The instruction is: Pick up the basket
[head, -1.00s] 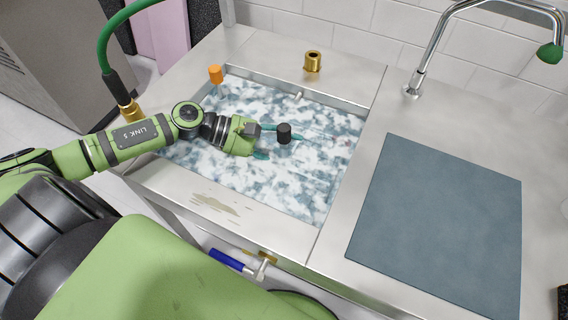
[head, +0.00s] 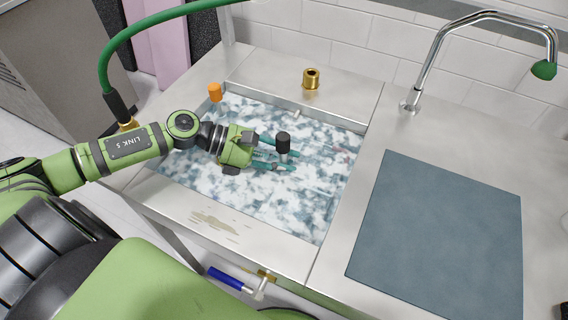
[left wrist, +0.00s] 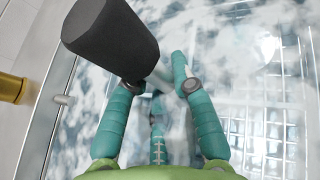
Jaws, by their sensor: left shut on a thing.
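The sink is full of white and grey-blue foamy water, and a wire grid, likely the basket (left wrist: 265,120), shows dimly under it in the left wrist view. A black, cylinder-topped handle (head: 283,139) stands up from the water. It also shows large in the left wrist view (left wrist: 110,38), with a pale stem under it. My left gripper (head: 287,160), green with teal fingers, is shut on this handle below its black top. Whether the stem joins the grid is hidden by foam. My right gripper is not in view.
The steel sink rim (head: 335,115) surrounds the water closely. An orange cap (head: 214,92) and a brass fitting (head: 311,79) stand on the back ledge. A tall faucet (head: 425,70) rises at the back right. A flat blue-grey mat (head: 438,235) covers the right counter.

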